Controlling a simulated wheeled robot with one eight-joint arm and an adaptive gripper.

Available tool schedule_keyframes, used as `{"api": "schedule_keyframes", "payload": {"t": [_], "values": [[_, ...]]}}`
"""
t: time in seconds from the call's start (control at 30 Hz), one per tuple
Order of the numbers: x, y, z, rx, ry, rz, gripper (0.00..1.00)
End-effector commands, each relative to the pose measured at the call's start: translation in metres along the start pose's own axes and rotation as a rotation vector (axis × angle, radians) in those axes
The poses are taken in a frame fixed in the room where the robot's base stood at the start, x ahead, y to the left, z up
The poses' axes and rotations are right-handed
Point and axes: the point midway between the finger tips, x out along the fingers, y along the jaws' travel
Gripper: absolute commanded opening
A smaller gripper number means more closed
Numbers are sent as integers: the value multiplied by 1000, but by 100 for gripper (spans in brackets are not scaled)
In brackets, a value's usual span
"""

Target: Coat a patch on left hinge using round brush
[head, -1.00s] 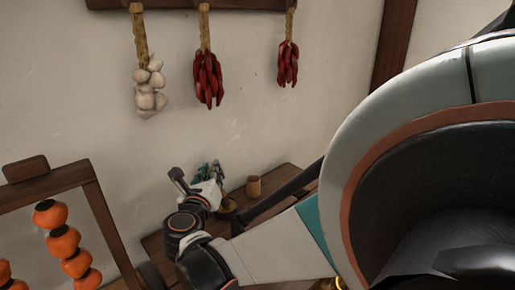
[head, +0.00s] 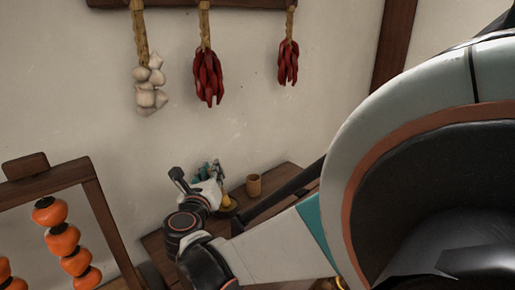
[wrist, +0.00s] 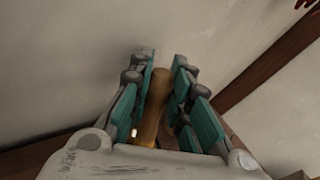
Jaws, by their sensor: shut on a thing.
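My gripper (head: 212,178) is low by the wall, over a dark wooden surface. The handle points away between the fingers. The brush's bristles cannot be made out. I cannot pick out the left hinge in either view.
A wooden frame with strung orange fruit (head: 66,242) is at the left. Garlic (head: 149,84) and red chillies (head: 208,78) hang on the wall above.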

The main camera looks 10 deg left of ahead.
Motion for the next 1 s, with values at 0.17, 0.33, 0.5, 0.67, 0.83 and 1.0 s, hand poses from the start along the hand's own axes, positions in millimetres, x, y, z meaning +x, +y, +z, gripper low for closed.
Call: {"api": "schedule_keyframes", "payload": {"t": [0.17,0.33,0.5,0.67,0.83,1.0], "values": [[0,0,-1,2,2,0,2],[0,0,-2,2,3,0,2],[0,0,-1,3,3,0,2],[-1,-3,7,2,2,0,2],[-2,-7,20,2,2,0,2],[-3,-11,31,1,1,0,2]]}}
